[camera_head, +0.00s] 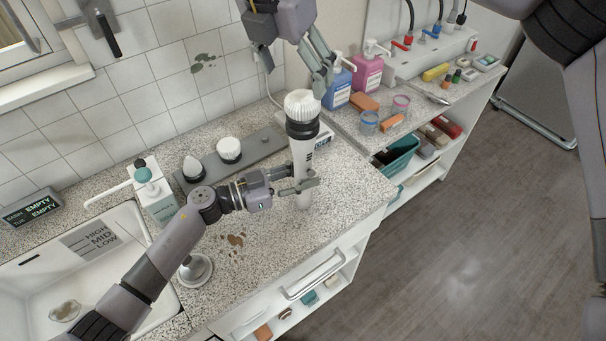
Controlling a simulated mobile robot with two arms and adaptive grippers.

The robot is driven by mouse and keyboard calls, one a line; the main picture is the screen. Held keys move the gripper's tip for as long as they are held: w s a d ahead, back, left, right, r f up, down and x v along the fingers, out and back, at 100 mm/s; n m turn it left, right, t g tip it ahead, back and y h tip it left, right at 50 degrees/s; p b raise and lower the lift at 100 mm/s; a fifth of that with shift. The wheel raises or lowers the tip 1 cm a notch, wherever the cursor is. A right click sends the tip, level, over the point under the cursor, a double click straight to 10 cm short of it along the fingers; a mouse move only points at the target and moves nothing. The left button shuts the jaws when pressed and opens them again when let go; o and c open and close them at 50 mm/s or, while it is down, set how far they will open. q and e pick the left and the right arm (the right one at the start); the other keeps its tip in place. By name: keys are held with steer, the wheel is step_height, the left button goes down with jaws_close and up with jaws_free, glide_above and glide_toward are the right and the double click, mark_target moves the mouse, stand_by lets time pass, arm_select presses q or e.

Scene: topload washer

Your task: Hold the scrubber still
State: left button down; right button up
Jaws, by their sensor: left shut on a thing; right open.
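The scrubber (303,150) is a white handle with a black collar and a white bristle head. It stands roughly upright above the speckled counter, head up. My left gripper (304,184) is shut on the lower part of its handle; the fingers hide part of the grip. I cannot tell whether the handle's bottom end touches the counter. My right gripper (322,72) is above and just right of the brush head, open, with its fingers pointing down and apart from the head.
Two spare brush heads (229,149) sit on a grey strip behind. A soap dispenser (153,188) and sink (105,240) are at left. A brown stain (236,240) marks the counter. Blue (338,84) and pink bottles (367,72) stand on the right shelf.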

mark_target(300, 96)
steer(key=x, duration=0.9)
steer(key=shift+c, duration=0.3)
steer(key=c, duration=1.5)
